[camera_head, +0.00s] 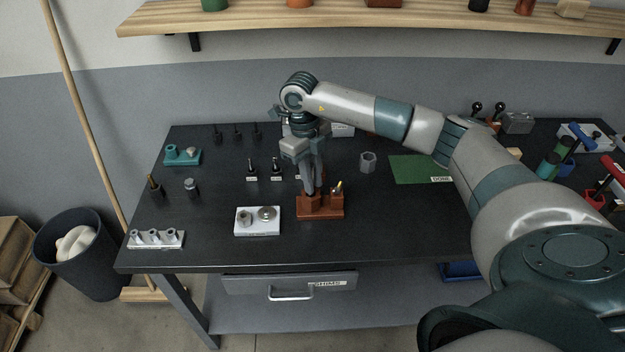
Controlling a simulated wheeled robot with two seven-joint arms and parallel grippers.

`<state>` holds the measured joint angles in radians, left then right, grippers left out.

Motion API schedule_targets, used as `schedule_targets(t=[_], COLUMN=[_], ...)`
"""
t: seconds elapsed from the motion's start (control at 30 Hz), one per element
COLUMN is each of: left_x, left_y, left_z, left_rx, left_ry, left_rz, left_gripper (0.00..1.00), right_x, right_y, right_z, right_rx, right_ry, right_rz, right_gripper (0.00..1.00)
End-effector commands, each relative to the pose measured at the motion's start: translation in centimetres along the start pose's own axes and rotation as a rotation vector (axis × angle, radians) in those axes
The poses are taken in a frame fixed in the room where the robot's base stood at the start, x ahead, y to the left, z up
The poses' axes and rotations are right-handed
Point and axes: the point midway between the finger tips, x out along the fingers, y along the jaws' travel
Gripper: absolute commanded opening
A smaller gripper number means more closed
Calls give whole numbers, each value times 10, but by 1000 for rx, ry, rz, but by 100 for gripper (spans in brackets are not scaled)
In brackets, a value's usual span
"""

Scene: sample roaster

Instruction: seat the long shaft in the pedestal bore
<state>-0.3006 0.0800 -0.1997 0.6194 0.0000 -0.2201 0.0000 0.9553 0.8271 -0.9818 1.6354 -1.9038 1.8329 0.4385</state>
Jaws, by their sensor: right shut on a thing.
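My right gripper (311,192) points down over a reddish-brown block (322,212) near the middle of the dark bench. It is shut on a slim dark piece, which I take to be the long shaft; the fingers hide most of it. The piece's lower end is at the left part of the block, and I cannot tell whether it is inside a bore. A small brass-tipped piece (338,187) stands at the block's right part. I cannot tell for certain which thing is the pedestal. My left gripper is not in view.
A white plate with round metal parts (257,228) lies just left of the block. Small upright pins (252,172), a grey hexagonal piece (368,161) and a green mat (412,169) are behind. A teal fixture (182,156) is far left. The bench front right of the block is clear.

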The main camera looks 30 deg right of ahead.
Motion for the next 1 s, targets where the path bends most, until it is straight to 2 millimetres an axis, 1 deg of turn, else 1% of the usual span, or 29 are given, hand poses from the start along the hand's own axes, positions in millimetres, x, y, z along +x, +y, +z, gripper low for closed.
schedule_targets(t=[0.17,0.2,0.23,0.27,0.53,0.7,0.77,0.87,1.0], left_x=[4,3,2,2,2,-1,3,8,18], left_y=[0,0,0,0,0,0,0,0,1], left_z=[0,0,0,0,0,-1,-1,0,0], left_rx=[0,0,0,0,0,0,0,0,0], left_ry=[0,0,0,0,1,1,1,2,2], left_rz=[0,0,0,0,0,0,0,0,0], left_gripper=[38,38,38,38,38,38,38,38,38], right_x=[3,3,2,2,2,-2,-3,-12,-32], right_y=[0,0,0,0,0,0,0,0,0], right_z=[1,0,0,0,0,0,1,2,2], right_rx=[0,0,0,0,0,0,0,0,-1], right_ry=[-1,0,0,0,0,0,-2,-4,-5], right_rz=[0,0,0,0,0,0,0,-1,-1], right_gripper=[0,24,31,35,35,35,35,35,35])
